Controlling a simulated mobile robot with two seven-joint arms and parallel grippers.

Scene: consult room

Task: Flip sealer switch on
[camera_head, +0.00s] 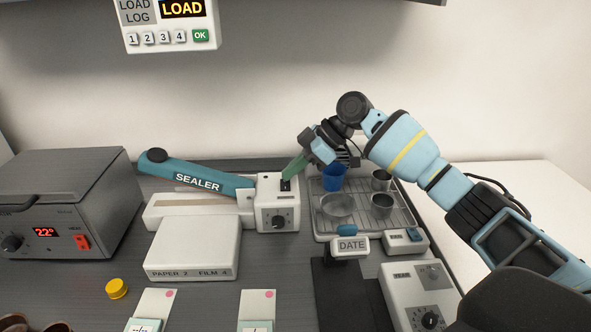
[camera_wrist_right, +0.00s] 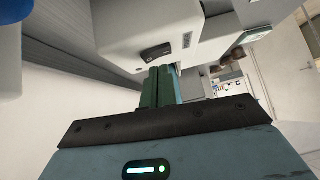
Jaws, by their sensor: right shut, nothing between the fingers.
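The sealer (camera_head: 200,181) has a teal arm labelled SEALER, raised at its left end over a white base. Its white control box (camera_head: 277,219) carries a dark knob and a black switch (camera_head: 286,185) on top. In the right wrist view the black switch (camera_wrist_right: 156,52) shows on the white box (camera_wrist_right: 140,28). My right gripper (camera_head: 290,174) has green fingers, shut and empty, with the tips just above or at the switch. The right wrist view shows the fingers (camera_wrist_right: 161,86) together, close to the switch; I cannot tell whether they touch it. My left gripper is not in view.
A wire tray (camera_head: 318,226) with a blue cup (camera_head: 333,178) and metal dishes stands right of the box. A grey heater unit (camera_head: 60,205) stands left. A yellow cap (camera_head: 117,288) lies in front. Grey counter shows between.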

